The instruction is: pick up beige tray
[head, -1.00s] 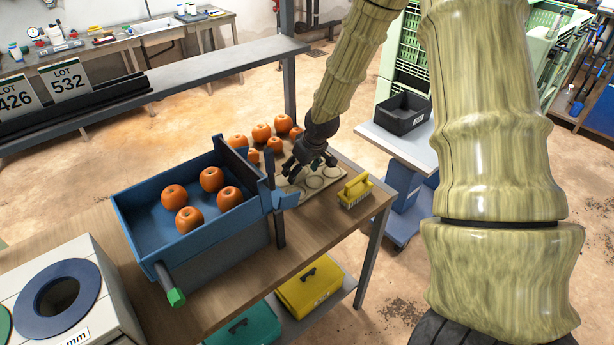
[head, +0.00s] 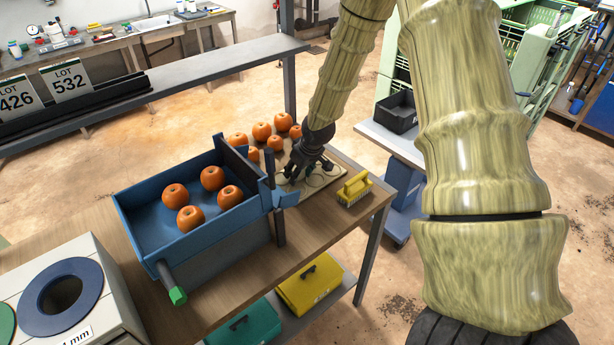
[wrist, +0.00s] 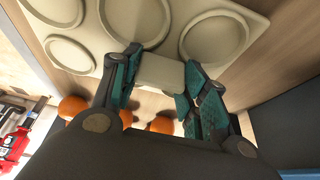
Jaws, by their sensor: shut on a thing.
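The beige tray (head: 318,182) lies on the wooden workbench, beside the blue bin, and has several round recesses. It also fills the top of the wrist view (wrist: 175,15). My gripper (head: 305,170) is at the tray's left part in the head view. In the wrist view my gripper (wrist: 160,72) has its two teal-padded fingers on either side of a beige block-like tab (wrist: 160,72) at the tray's edge, shut on it. In the head view the fingers hide part of the tray. I cannot tell whether the tray is lifted off the bench.
A blue bin (head: 140,213) with several orange fruits stands left of the tray. More orange fruits (head: 262,131) sit on the bench behind it. A yellow brush (head: 355,188) lies close to the tray's right. A black bin (head: 396,111) stands on a cart beyond.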

